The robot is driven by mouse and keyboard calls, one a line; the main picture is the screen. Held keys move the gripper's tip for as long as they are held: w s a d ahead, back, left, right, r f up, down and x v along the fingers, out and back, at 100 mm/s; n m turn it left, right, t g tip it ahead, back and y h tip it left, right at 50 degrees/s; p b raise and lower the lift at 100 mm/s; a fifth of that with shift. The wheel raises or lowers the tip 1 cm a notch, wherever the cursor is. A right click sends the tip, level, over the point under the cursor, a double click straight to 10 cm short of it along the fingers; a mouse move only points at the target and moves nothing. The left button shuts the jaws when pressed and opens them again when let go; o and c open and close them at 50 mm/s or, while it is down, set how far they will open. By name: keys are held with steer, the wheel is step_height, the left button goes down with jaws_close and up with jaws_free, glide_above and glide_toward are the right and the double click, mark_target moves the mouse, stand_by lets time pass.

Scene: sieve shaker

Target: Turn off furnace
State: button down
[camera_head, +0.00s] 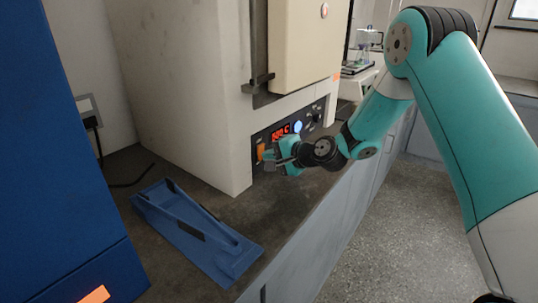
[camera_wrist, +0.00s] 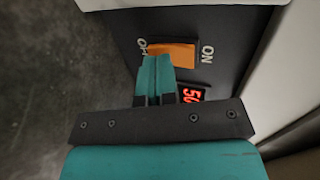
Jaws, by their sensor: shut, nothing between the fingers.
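The furnace (camera_head: 185,85) is a large light-grey box on the dark bench. Its low black control panel (camera_wrist: 225,45) carries a red lit display (camera_head: 281,133) and an orange rocker switch (camera_head: 260,151). In the wrist view the orange switch (camera_wrist: 171,55) lies between the labels OFF and ON, and part of the red display (camera_wrist: 192,94) shows below it. My gripper (camera_head: 268,156) is shut and empty. In the wrist view its fingertips (camera_wrist: 155,62) are in front of the switch, toward the OFF side, overlapping its lower edge. Whether they touch it I cannot tell.
A blue tray-like holder (camera_head: 170,205) lies on the bench in front of the furnace. A tall blue cabinet (camera_head: 60,170) stands at the left. A balance-like instrument (camera_head: 362,55) stands behind at the right. The floor (camera_head: 400,220) at right is clear.

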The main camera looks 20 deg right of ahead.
steer(key=shift+w+a+f, duration=0.1)
stand_by(0.3)
steer(key=shift+w+a+f+b, duration=0.15)
steer(key=shift+f+b, duration=0.2)
steer(key=shift+b, duration=0.55)
steer(key=shift+r, duration=0.3)
steer(key=shift+w+r+t+p, duration=0.1)
steer(key=shift+r+t+p, duration=0.2)
steer(key=shift+r+p, duration=0.55)
steer(key=shift+r, duration=0.1)
